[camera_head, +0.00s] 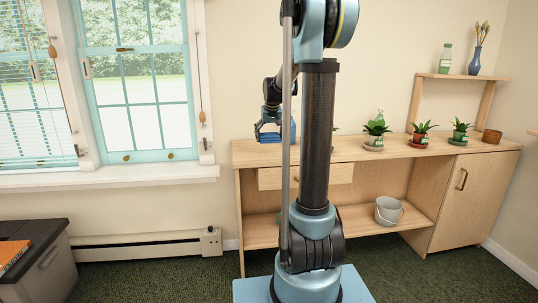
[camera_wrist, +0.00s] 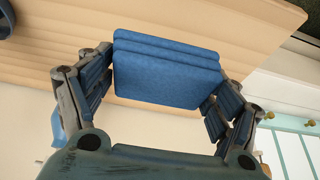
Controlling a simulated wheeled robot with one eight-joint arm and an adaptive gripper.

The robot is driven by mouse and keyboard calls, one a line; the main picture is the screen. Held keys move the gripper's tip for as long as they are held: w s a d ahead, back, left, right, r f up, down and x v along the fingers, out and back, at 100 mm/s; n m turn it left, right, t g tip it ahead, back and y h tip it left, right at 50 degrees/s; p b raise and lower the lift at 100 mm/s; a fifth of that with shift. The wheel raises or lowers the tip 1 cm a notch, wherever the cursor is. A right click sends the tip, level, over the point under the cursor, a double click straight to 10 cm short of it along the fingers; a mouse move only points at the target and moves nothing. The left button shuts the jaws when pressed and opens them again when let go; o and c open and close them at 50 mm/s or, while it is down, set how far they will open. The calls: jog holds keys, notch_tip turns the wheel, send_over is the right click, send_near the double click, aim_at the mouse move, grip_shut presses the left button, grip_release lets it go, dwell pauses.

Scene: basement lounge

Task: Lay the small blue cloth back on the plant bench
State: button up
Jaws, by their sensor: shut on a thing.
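The small blue cloth (camera_wrist: 165,68) is a folded, layered pad held between the two fingers of my gripper (camera_wrist: 163,88) in the wrist view. It fills the space between the fingers, and they are shut on it. In the head view the cloth (camera_head: 270,137) shows under my gripper (camera_head: 268,129), at the left end of the plant bench (camera_head: 345,148). I cannot tell whether the cloth touches the bench top. The bench's pale wood (camera_wrist: 60,45) lies behind the cloth in the wrist view. My arm hides part of the bench.
Potted plants (camera_head: 376,130) on saucers and a brown pot (camera_head: 492,136) stand along the bench's right half. A grey bucket (camera_head: 389,210) sits on the lower shelf. A window (camera_head: 135,80) is to the left. A small raised shelf (camera_head: 460,77) holds a bottle and a vase.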

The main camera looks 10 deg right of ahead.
aim_at(269, 155)
jog(key=shift+f, duration=3.65)
jog(key=o, duration=1.3)
jog(key=shift+o, duration=0.2)
jog(key=v, duration=1.2)
jog(key=shift+s+f, duration=0.1)
jog(key=s+f+g, duration=0.1)
jog(key=s+f, duration=0.1)
jog(key=s, duration=0.8)
jog(key=s+f, duration=0.3)
jog(key=s, duration=0.8)
jog(key=s+f, duration=0.6)
jog(key=s, duration=0.3)
jog(key=s+f+g, duration=0.1)
jog(key=s+f, duration=0.5)
jog(key=s, duration=0.3)
jog(key=shift+s+f, duration=0.25)
jog(key=shift+s, duration=0.05)
